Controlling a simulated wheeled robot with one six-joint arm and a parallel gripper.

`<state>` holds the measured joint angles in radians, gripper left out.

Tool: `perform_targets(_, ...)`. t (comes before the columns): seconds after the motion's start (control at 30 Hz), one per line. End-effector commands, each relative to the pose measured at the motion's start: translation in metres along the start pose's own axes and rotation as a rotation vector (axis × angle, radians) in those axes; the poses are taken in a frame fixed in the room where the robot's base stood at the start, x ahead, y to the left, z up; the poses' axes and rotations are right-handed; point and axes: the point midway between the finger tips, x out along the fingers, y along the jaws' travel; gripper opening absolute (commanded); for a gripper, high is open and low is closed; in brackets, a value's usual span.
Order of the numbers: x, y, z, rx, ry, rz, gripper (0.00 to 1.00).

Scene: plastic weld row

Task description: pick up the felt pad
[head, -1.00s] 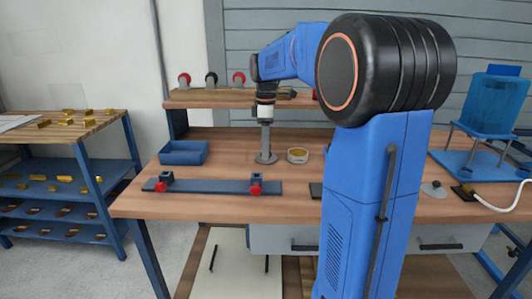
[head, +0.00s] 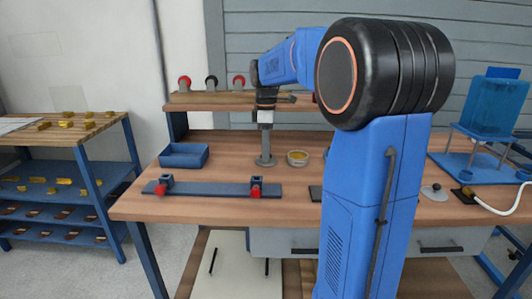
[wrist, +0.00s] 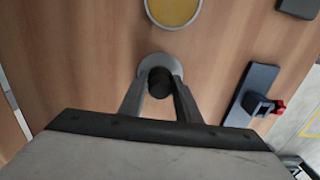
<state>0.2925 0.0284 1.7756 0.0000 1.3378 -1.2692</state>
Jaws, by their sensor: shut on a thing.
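My gripper (wrist: 160,88) points down over the bench. Its two fingers are closed on the dark round top (wrist: 160,83) of a slim grey post, which also shows under my gripper in the head view (head: 265,143). The post is upright, and its round grey base appears to rest on the bench. I cannot tell whether this post is the felt pad. A dark flat piece (head: 315,193) lies on the bench to the right, partly hidden by my arm. A dark piece also shows at the wrist view's top right corner (wrist: 300,7).
A round container with a yellow inside (head: 298,158) stands right of the post. A blue tray (head: 184,155) is to the left. A long blue fixture (head: 215,190) with red knobs lies in front. A shelf (head: 215,100) stands behind. Bare wood surrounds the post.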

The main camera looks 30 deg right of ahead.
Motion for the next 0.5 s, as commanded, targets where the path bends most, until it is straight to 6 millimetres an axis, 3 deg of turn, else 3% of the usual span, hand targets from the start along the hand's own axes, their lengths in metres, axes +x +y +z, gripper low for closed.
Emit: perform_targets(0.5, -0.082, 0.0, 0.0, 0.0, 0.001, 0.002, 0.08)
